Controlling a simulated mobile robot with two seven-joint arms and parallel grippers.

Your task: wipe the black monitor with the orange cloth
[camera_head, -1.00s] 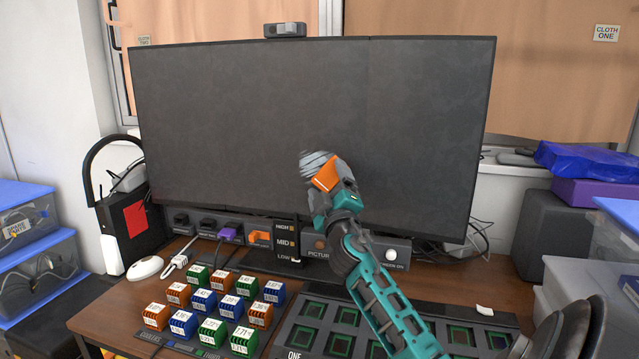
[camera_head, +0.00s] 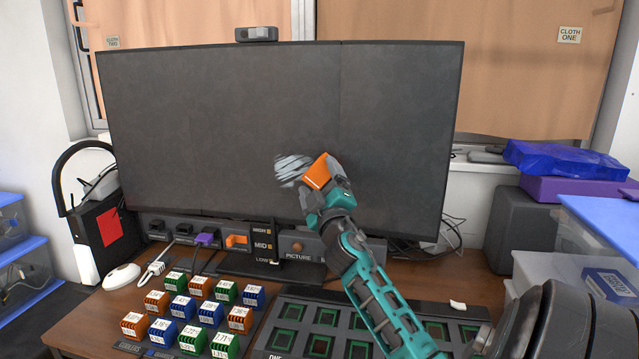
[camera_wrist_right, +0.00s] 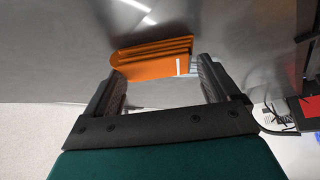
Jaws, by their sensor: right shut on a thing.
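The black monitor (camera_head: 240,120) stands upright at the back of the desk, its screen grey and dusty-looking. My right gripper (camera_head: 322,182) is shut on the folded orange cloth (camera_head: 317,172) in front of the lower middle of the screen. A pale streaky patch shows on the screen just left of the cloth. In the right wrist view, the cloth (camera_wrist_right: 153,60) lies between the fingertips against or very near the grey screen (camera_wrist_right: 60,50); exact contact is hard to tell. My left gripper is not in view.
Several coloured blocks (camera_head: 190,310) and a black tray of chips (camera_head: 330,320) cover the desk front. A control strip (camera_head: 290,247) runs below the monitor. A black box with a red patch (camera_head: 108,228) stands left; a blue bag (camera_head: 565,160) lies right.

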